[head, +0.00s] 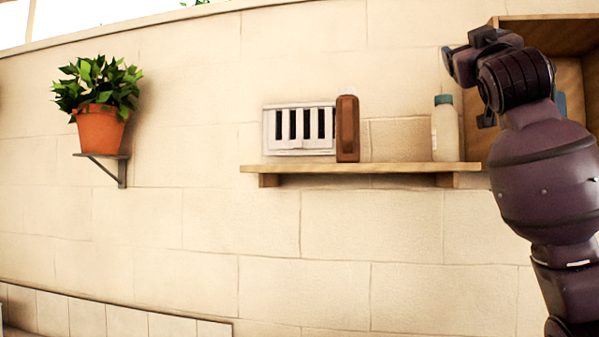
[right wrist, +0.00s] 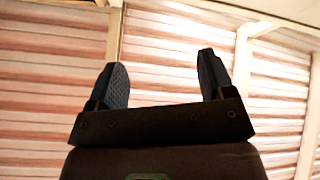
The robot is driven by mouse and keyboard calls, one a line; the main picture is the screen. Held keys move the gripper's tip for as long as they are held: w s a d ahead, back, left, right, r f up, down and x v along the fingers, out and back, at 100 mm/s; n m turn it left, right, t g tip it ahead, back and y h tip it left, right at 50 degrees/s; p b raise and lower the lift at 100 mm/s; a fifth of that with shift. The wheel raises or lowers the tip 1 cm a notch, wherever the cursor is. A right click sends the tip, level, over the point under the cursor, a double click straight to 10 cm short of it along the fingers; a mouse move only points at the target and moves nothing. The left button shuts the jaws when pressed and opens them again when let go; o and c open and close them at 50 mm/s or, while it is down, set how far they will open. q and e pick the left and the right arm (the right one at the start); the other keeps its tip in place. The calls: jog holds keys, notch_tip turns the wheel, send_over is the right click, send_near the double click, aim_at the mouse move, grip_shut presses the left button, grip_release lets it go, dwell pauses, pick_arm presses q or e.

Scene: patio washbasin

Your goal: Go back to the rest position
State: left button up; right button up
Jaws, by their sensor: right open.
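My right arm rises along the right side of the head view. Its gripper (head: 468,62) is up high, in front of the wall and beside the wooden cabinet. In the right wrist view the two fingers of the right gripper (right wrist: 163,80) stand apart with nothing between them. Behind them that view shows slatted panels and pale beams. My left gripper is in neither view.
A wooden shelf (head: 360,168) on the wall holds a white slotted holder (head: 285,145), a brown block-like object (head: 347,130) and a bottle with a teal cap (head: 445,130). An open wooden cabinet (head: 568,85) is partly behind my right arm. A potted plant (head: 100,128) sits on a bracket at left.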

jog(key=w+a+f+n+g+y, duration=0.1)
jog(key=w+a+f+n+y, duration=0.15)
jog(key=f, duration=0.95)
jog(key=w+a+f+n+y, duration=0.2)
jog(key=w+f+y, duration=0.2)
jog(key=f, duration=0.8)
jog(key=w+a+f+n+g+y, duration=0.1)
jog(key=w+a+f+n+y, duration=0.2)
jog(key=f, duration=0.9)
jog(key=s+f+m+g, duration=0.1)
jog(key=s+f+g, duration=0.15)
jog(key=f, duration=1.05)
jog(key=s+f+m+g, duration=0.1)
jog(key=s+f+m, duration=0.15)
jog(key=f, duration=1.05)
jog(key=s+d+f+m+g+h, duration=0.1)
jog(key=s+f+g, duration=0.6)
jog(key=s+f, duration=2.2)
notch_tip(320, 180, down, 2)
jog(key=m+h, duration=0.1)
jog(key=m, duration=0.1)
jog(key=shift+s+m+h, duration=0.3)
jog(key=shift+s+h, duration=0.05)
